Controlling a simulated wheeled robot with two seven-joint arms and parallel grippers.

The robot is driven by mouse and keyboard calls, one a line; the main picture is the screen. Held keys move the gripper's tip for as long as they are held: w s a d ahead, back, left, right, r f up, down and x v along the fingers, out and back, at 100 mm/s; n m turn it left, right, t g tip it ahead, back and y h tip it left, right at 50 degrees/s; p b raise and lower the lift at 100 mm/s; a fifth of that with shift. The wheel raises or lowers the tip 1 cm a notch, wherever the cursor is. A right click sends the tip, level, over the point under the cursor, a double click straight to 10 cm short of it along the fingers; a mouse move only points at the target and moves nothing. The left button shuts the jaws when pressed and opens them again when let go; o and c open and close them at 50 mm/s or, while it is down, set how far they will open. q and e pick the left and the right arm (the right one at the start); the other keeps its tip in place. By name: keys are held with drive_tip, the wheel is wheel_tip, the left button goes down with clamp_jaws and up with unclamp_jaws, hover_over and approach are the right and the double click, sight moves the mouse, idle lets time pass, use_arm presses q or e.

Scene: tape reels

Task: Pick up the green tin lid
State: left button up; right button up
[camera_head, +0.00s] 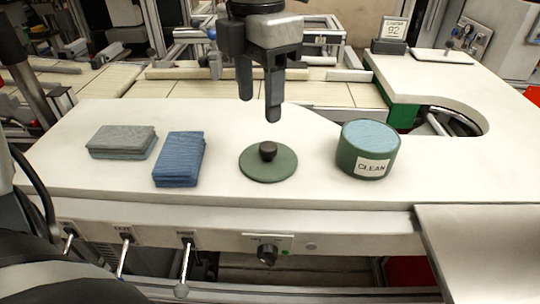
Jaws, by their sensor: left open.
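The green tin lid (270,166) is a flat round disc with a black knob (267,151) on top. It lies on the white table in the middle of the head view. My left gripper (259,105) hangs above the lid with its fingers pointing down, apart from the knob. It is open, with nothing between its fingers. A round green tin (345,160) labelled CLEAN stands to the right of the lid, with blue cloth showing at its top. My right gripper is not in view.
A folded blue cloth (179,158) and a stack of grey cloths (122,140) lie to the left of the lid. A small sign (393,30) stands at the back right. The white table (230,120) is clear around the lid.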

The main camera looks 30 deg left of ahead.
sight(269, 145)
use_arm(q)
wheel_tip(269, 145, down, 4)
drive_tip(key=shift+r, duration=0.1)
drive_tip(key=f, duration=0.1)
drive_tip(key=w+f, duration=0.1)
drive_tip(key=f, duration=0.2)
drive_tip(key=shift+w+d+f+p, duration=0.15)
drive_tip(key=shift+d+f+p, duration=0.1)
drive_tip(key=shift+d+p, duration=0.1)
drive_tip(key=shift+f, duration=0.5)
drive_tip(key=c, duration=1.1)
